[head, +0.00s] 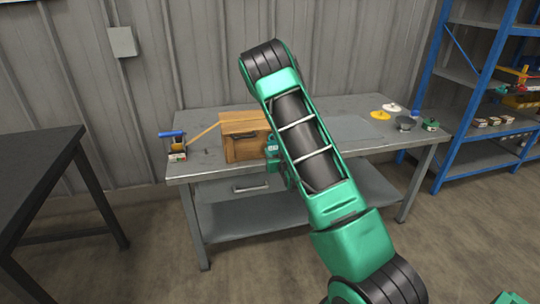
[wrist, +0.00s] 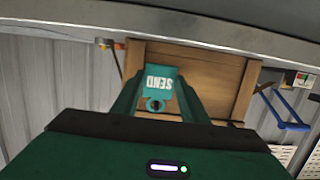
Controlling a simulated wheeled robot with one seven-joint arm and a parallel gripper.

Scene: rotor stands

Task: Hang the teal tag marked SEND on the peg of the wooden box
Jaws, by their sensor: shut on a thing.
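The wooden box (head: 243,146) stands on the grey workbench, left of my forearm in the head view; it fills the middle of the wrist view (wrist: 215,75), seen upside down. The teal tag marked SEND (wrist: 159,80) is between my gripper's fingers (wrist: 158,92), in front of the box, its lettering upside down in the wrist view. A round hole or ring shows at its lower end there. My gripper is shut on the tag, close to the box's right side in the head view. I cannot make out the peg or tell whether the tag touches it.
The grey workbench (head: 340,134) carries a blue-handled tool (head: 172,134) at its left end and yellow (head: 380,115) and white discs with small parts at the right. A dark table (head: 35,160) stands left; blue shelving (head: 470,85) stands right. The bench's middle right is partly clear.

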